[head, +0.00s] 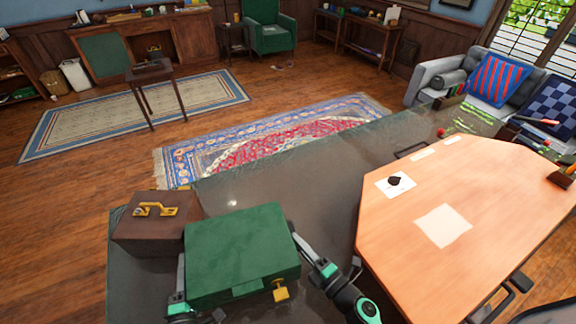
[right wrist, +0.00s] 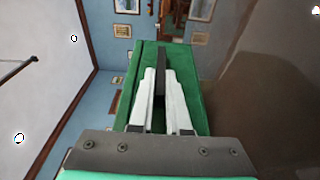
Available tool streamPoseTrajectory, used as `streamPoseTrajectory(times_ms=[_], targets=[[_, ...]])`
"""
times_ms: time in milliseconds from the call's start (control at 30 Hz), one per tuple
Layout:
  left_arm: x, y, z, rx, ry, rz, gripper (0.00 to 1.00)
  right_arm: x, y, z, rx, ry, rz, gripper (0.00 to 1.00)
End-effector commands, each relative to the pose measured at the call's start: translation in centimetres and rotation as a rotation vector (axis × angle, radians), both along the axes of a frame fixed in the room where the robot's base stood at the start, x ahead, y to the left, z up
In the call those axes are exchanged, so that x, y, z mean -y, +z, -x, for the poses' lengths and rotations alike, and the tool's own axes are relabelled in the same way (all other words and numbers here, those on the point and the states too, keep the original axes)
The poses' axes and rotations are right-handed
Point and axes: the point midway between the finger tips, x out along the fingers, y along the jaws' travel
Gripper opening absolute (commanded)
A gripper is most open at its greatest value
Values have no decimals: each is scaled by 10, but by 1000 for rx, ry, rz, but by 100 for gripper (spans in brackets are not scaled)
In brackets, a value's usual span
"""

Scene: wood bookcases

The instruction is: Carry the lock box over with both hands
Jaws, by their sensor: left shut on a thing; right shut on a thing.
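The green lock box (head: 240,252), with a yellow padlock (head: 281,292) on its front, is over the near part of the dark table. My left gripper (head: 181,262) is at its left side and my right gripper (head: 297,240) is at its right side; both are shut on it. The fingertips are partly hidden by the box. In the right wrist view, the pale fingers of my right gripper (right wrist: 162,88) close on the side of the green box (right wrist: 200,72). I cannot tell whether the box is touching the table.
A brown case (head: 150,233) with a yellow handle sits close to the left of the green box. The glossy dark table (head: 320,190) is clear beyond the box. An orange-topped wooden board (head: 480,200) with papers and a small dark object (head: 394,181) is on the right.

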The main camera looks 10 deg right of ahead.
Motion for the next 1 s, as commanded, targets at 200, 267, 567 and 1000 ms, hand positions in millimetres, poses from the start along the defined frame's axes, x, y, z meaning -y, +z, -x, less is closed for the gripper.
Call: streamPoseTrajectory(times_ms=[200,267,567,1000], targets=[[-1,2,0,5,2,0,0,0,3,-1,5,0,-2,0],[-1,2,0,5,2,0,0,0,3,-1,5,0,-2,0],[-1,-2,-1,5,2,0,0,0,-2,-1,5,0,-2,0],[-1,-34,-1,5,2,0,0,0,-33,-1,5,0,-2,0]])
